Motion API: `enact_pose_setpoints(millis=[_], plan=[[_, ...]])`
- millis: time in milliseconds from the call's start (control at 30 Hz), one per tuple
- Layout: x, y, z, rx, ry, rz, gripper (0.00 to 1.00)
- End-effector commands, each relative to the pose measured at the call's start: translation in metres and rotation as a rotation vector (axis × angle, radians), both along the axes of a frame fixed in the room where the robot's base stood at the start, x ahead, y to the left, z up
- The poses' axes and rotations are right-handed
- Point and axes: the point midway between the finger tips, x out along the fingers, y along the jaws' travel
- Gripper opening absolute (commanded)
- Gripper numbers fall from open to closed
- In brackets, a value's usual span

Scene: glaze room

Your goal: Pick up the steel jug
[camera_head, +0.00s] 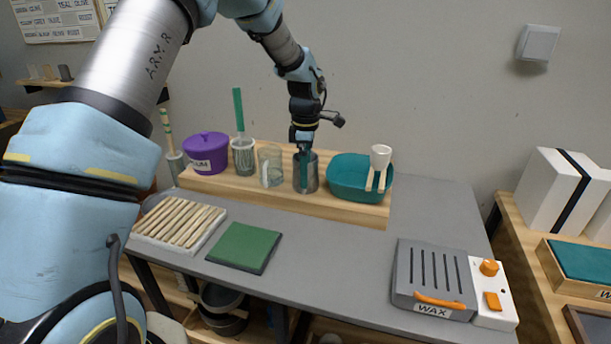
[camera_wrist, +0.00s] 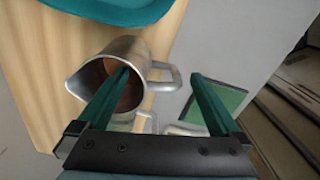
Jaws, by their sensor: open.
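The steel jug (camera_head: 312,180) stands upright on the wooden riser at the back of the table, between a glass jar and a teal bowl. In the wrist view the jug (camera_wrist: 148,80) shows its open mouth, its spout to the left and its handle to the right. My gripper (camera_head: 304,172) points down at the jug; in the wrist view its green fingers (camera_wrist: 160,78) are spread. One finger overlaps the jug's mouth and the other lies beyond the handle side. I cannot tell whether either finger touches the jug.
The glass jar (camera_head: 270,166) stands close on the left of the jug.

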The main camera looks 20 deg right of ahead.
Motion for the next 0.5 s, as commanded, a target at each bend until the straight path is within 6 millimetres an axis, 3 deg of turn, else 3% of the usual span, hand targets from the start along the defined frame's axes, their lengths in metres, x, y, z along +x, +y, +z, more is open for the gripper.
enact_pose_setpoints(millis=[300,500], plan=[[-0.002,0.007,-0.038,0.003,0.004,-0.001,1.0],[-0.001,0.006,-0.052,0.0,0.0,0.0,1.0]])
